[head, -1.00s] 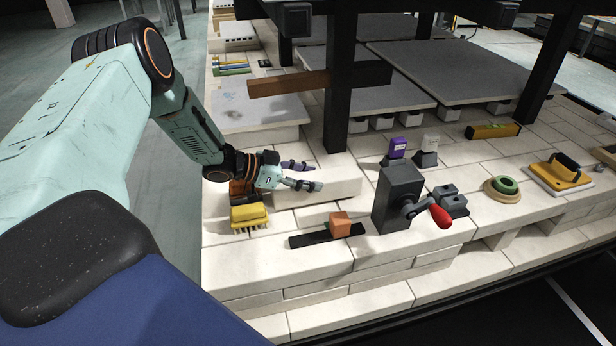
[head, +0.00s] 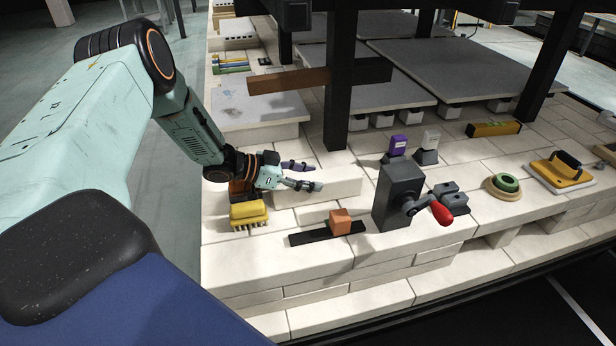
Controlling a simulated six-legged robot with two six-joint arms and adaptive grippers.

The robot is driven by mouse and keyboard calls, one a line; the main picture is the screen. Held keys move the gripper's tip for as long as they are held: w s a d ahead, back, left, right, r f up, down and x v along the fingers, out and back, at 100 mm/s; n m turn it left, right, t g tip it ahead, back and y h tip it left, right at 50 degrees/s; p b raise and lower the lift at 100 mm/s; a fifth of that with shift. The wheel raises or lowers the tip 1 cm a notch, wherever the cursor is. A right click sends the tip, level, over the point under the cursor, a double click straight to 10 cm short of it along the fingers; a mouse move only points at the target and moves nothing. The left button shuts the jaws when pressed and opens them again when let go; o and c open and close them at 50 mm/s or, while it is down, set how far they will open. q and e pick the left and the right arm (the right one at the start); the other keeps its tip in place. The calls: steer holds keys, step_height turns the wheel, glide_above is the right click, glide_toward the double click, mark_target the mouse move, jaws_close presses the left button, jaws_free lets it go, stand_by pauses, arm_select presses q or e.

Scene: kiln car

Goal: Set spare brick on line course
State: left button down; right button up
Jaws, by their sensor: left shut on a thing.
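A long pale brick (head: 340,186) lies at the left end of the pale brickwork, behind the dark flat bar. My left gripper (head: 308,177) reaches over it from the left. One light finger is on the near side and a dark finger is on the far side, and the gripper is shut on the pale brick. The fingers and wrist hide part of its top and left end. Whether its underside touches the bricks below is not clear. The lower brick course (head: 300,260) runs along the front edge. My right gripper is not in view.
A yellow brush (head: 249,213) stands close below my left wrist. An orange block (head: 340,221) sits on the dark bar (head: 310,237). A black post (head: 341,100) rises right behind the brick.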

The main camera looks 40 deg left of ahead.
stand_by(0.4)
arm_select(q)
steer(key=c, duration=0.6)
jaws_free()
steer(key=shift+o, duration=0.9)
steer(key=shift+f, duration=0.1)
steer(key=shift+f, duration=0.1)
steer(key=shift+p+v, duration=0.9)
steer(key=shift+v, duration=0.1)
steer(key=shift+p+v, duration=2.55)
steer(key=shift+v, duration=0.45)
